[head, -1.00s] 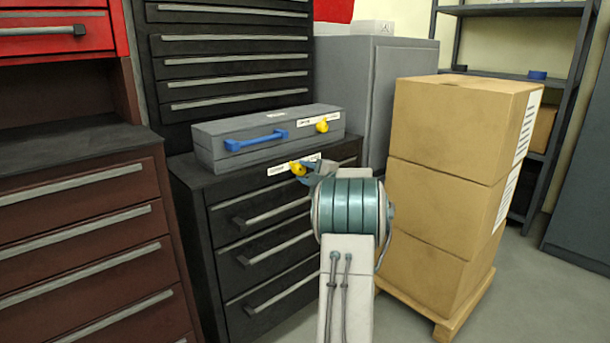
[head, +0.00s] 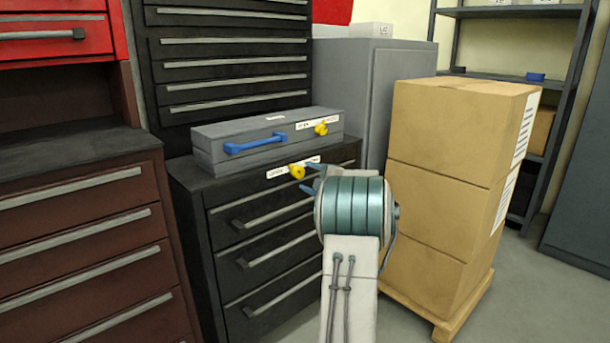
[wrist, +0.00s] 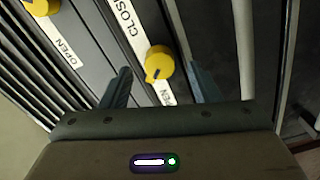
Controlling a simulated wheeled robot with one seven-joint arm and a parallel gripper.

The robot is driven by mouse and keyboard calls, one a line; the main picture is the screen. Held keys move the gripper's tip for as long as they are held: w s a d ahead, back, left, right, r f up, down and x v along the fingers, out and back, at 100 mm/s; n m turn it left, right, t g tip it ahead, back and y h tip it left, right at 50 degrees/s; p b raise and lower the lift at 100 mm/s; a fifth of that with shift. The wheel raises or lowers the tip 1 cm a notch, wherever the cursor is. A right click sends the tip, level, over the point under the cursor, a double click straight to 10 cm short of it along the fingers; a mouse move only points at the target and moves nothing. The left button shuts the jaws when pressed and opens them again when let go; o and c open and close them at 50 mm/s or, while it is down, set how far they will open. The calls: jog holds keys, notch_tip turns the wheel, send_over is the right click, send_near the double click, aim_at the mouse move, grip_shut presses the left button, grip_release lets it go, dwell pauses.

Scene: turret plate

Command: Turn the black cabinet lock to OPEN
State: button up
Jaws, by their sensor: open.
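The black cabinet (head: 185,195) stands in the middle of the head view, with a yellow lock knob (head: 297,172) at its top front edge between white labels. My gripper (head: 314,178) is open just right of the knob in the head view. In the wrist view its fingers (wrist: 160,80) are spread either side of the knob, with gaps visible.
A grey case (head: 210,150) with a blue handle (head: 256,142) and its own yellow knob (head: 321,129) lies on the cabinet top. Stacked cardboard boxes (head: 440,180) on a pallet stand close to the right of my arm. A brown drawer unit (head: 80,240) is at the left.

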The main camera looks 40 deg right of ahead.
jog(key=s+d+p, duration=0.1)
jog(key=s+p, duration=0.1)
jog(key=s, duration=0.9)
jog(key=shift+s, duration=0.15)
jog(key=shift+r, duration=0.15)
